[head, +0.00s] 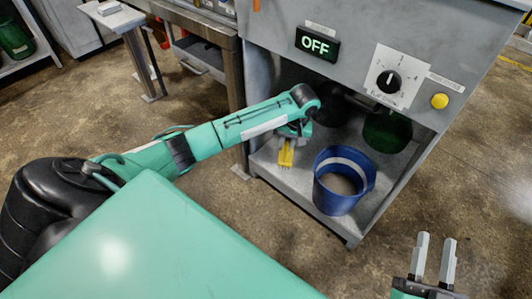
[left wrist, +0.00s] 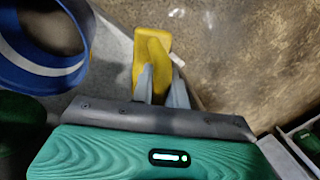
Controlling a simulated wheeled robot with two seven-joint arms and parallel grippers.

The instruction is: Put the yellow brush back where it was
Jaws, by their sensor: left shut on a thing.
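The yellow brush (head: 286,156) is at the left part of the machine's lower shelf, left of the blue bucket. My left gripper (head: 289,143) reaches in from the left and is shut on it. In the left wrist view the yellow brush (left wrist: 152,50) sticks out beyond the two grey fingers of my left gripper (left wrist: 161,84). Whether the brush touches the shelf is hard to tell. My right gripper (head: 435,250) is at the lower right, its two fingers apart and empty, over the floor.
The blue bucket (head: 325,193) with a white band stands on the shelf (head: 283,180), close to the brush; its rim (left wrist: 70,68) shows in the wrist view. A dark green container (head: 388,131) is further back. The panel (head: 440,50) overhangs the shelf, with an OFF display (head: 317,44).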

